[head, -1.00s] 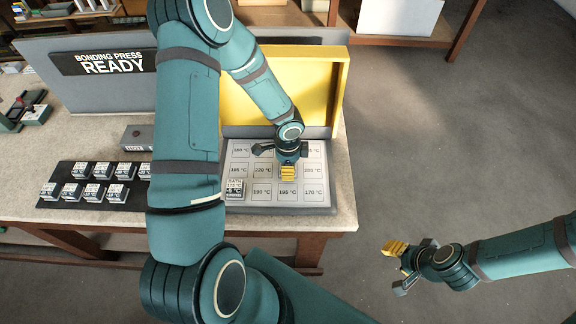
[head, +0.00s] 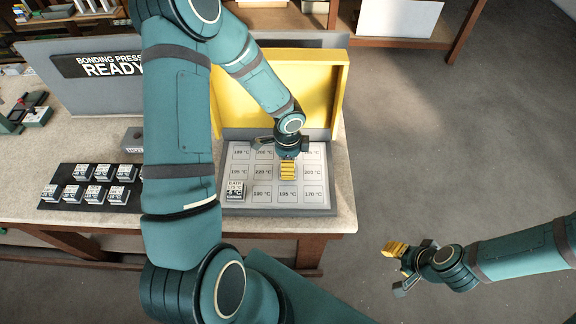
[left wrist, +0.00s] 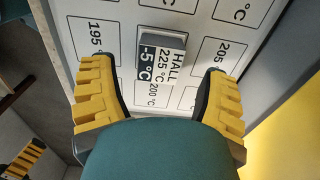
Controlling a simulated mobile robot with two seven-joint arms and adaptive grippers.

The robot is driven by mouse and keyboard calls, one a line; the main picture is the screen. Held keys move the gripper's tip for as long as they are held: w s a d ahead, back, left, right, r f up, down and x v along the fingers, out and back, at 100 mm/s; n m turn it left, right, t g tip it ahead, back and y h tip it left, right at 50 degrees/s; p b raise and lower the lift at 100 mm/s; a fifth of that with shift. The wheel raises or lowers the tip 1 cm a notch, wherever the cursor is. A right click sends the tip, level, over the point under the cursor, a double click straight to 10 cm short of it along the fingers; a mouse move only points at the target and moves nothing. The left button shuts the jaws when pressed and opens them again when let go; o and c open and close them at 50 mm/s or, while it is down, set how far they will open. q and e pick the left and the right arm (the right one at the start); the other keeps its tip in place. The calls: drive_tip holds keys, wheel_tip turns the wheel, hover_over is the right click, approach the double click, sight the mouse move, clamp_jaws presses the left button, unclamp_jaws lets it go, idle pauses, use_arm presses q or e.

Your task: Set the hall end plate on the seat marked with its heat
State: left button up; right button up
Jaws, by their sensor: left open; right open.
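The hall end plate (left wrist: 162,52), a small block with a white and dark label reading HALL, 225 °C and -5 °C, is on the pale seat board (left wrist: 120,15) in the left wrist view. A printed 200 °C mark shows beside its label. My left gripper (left wrist: 162,95) is open, with a yellow finger on either side, both apart from the plate. In the head view my left gripper (head: 288,168) is over the middle of the board (head: 262,207) and hides the hall plate. My right gripper (head: 396,268) is open and empty, away to the right of the bench.
The bath plate (head: 235,190) sits on the board's lower left seat. Several labelled plates stand on a black mat (head: 65,204) at the left. The raised yellow press lid (head: 325,100) stands behind the board. The floor at right is clear.

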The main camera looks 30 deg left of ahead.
use_arm(q)
wheel_tip(320, 180, up, 9)
drive_tip(key=shift+f, duration=0.2)
idle(0.6)
